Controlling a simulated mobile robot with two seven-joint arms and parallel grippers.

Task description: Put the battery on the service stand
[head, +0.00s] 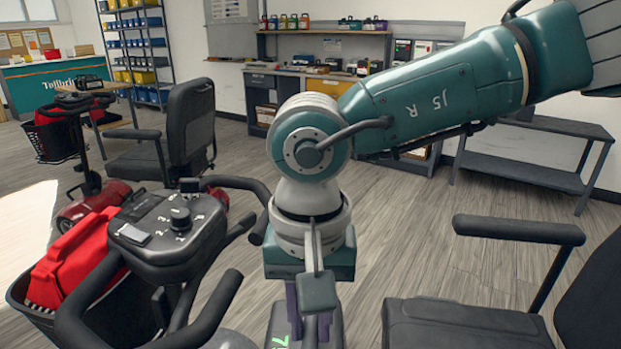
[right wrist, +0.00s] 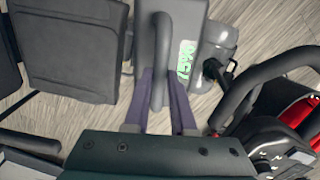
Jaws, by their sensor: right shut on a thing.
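The battery (right wrist: 176,36) is a dark grey box with a raised grey handle and green lettering. In the head view the battery (head: 280,329) shows low in the middle, partly hidden by my gripper. My right gripper (head: 308,312) points down over it, its purple fingers around the handle. In the right wrist view my right gripper (right wrist: 162,108) is shut on that handle. I cannot tell whether the battery rests on the scooter or hangs free. A dark table with a lower shelf (head: 535,178) stands at the right wall; I cannot tell whether it is the service stand. My left gripper is out of view.
The scooter's tiller (head: 170,232) and a basket with a red bag (head: 72,262) are close on the left. A black seat (head: 465,325) with an armrest (head: 518,230) is close on the right. Another scooter seat (head: 190,130) stands behind. Floor (head: 430,230) beyond is clear.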

